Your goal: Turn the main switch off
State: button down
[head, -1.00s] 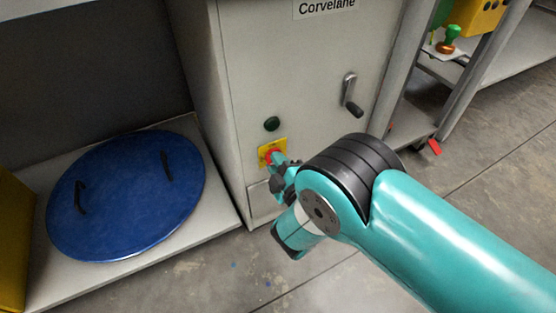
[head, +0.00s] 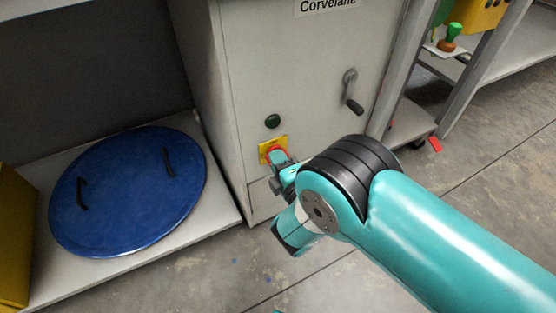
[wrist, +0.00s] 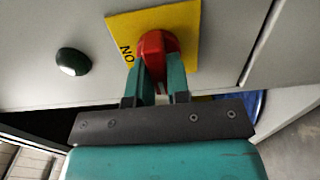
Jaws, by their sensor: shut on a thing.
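The main switch is a red knob on a yellow plate on the front of the grey cabinet. In the wrist view the red knob (wrist: 157,45) sits between my two teal fingers, and my gripper (wrist: 160,72) is shut on it. The yellow plate (wrist: 188,22) shows the word "ON" at its left; other lettering is hidden by the knob and fingers. In the head view the knob (head: 275,154) and plate (head: 265,149) are partly covered by my gripper (head: 282,162).
A dark green round button (head: 272,121) is above the switch plate, also in the wrist view (wrist: 72,62). A crank handle (head: 351,92) sticks out at the cabinet's upper right. A blue round lid (head: 125,195) lies on a shelf to the left. The floor in front is clear.

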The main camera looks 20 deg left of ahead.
jog(key=shift+s, duration=0.15)
jog(key=c, duration=1.1)
grip_release()
jog(key=shift+d, duration=0.1)
jog(key=shift+p+v, duration=8.6)
jog(key=shift+p, duration=4.3)
jog(key=shift+d, duration=0.1)
